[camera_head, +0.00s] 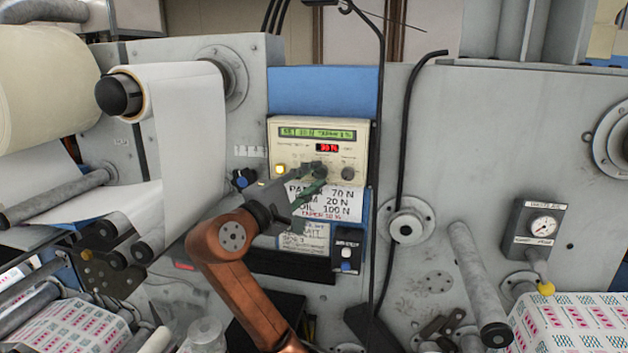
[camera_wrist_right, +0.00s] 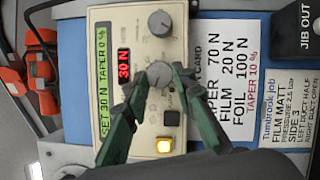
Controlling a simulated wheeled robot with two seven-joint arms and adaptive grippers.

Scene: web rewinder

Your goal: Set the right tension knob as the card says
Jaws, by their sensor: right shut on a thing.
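The tension controller (camera_head: 275,150) is a cream box on the grey machine; it also shows turned sideways in the right wrist view (camera_wrist_right: 105,60). Its green display (camera_wrist_right: 104,85) reads SET 30 N TAPER 0 %, and its red display (camera_wrist_right: 124,65) reads 30 N. My right gripper (camera_head: 314,174) is shut on the middle grey knob (camera_wrist_right: 159,73); its green fingers sit on either side of it. A second knob (camera_head: 348,173) is free to the right. The white tension card (camera_wrist_right: 222,60) below reads PAPER 70 N, FILM 20 N, FOIL 100 N, TAPER 10 %. My left gripper is out of view.
A job card (camera_wrist_right: 285,110) names FILM MATT. A lit yellow button (camera_wrist_right: 164,145) and a dark button (camera_wrist_right: 171,118) are near the fingers. A JIB OUT switch box (camera_head: 347,250) is at lower right. A black cable (camera_head: 407,130) hangs right of the controller.

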